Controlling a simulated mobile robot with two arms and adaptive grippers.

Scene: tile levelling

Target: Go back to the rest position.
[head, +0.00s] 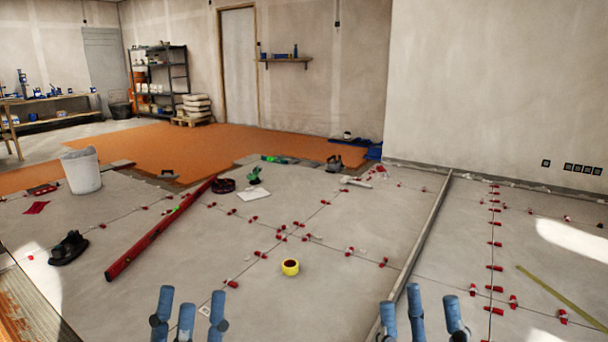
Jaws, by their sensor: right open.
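My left gripper (190,312) shows at the bottom edge, left of centre, as blue-grey fingers pointing up. Its fingertips stand apart with nothing visible between them. My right gripper (424,312) shows at the bottom edge, right of centre. It is open and empty, with its fingers spread. Both grippers appear in front of the tiled floor (330,262), and neither holds anything that I can see. The palms and wrists are below the picture.
Red levelling clips line the tile joints. A yellow tape roll (290,267), long red level (160,229), white bucket (82,170), black kneepad-like item (69,248) and long metal bar (416,250) lie around. A shelf rack (160,84) stands behind.

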